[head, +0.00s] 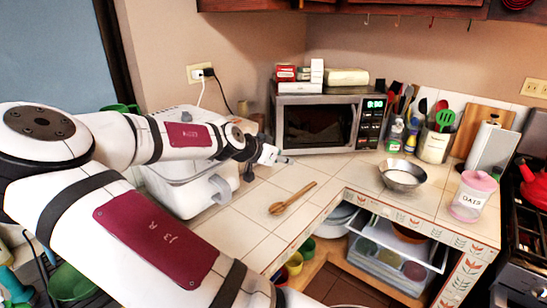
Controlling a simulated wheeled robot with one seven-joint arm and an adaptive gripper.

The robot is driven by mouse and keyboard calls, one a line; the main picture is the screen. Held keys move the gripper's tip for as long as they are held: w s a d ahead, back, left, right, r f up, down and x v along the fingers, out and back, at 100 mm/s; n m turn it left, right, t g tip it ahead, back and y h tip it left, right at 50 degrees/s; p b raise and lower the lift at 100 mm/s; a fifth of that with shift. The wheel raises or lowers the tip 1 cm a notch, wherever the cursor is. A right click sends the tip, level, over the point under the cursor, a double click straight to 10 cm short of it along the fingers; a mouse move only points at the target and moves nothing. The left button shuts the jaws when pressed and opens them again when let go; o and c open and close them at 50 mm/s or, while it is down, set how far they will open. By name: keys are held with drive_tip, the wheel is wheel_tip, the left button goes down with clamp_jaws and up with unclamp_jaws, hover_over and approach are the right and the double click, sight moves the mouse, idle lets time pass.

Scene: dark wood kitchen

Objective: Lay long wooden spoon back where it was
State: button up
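A long wooden spoon (292,198) lies flat on the white tiled counter (246,215). Its bowl end points to the lower left and its handle to the upper right. My gripper (266,160) is above and to the left of the spoon, near the right side of the white appliance. It is apart from the spoon and nothing is seen held in it. Its fingers are small and partly hidden at this angle, so I cannot tell how far apart they are.
A microwave (314,124) stands behind the spoon with boxes on top. A metal bowl (402,175), an oats jar (473,196) and a utensil crock (434,145) are to the right. A white appliance (180,190) is left. Tiles around the spoon are clear.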

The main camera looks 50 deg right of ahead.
drive_tip(key=s+a+f+n+y, duration=0.25)
drive_tip(key=a+y, duration=0.25)
drive_tip(key=a, duration=0.5)
drive_tip(key=s+a+f+n+y, duration=0.25)
drive_tip(key=s+a+y, duration=0.2)
drive_tip(key=a, duration=0.45)
drive_tip(key=s+a+r+n+t+y, duration=0.2)
drive_tip(key=s+a+r+n+t, duration=0.2)
drive_tip(key=s+a+r+n, duration=0.8)
drive_tip(key=s+a+r, duration=0.2)
drive_tip(key=a+r, duration=0.2)
drive_tip(key=r, duration=0.1)
drive_tip(key=shift+s+r, duration=0.1)
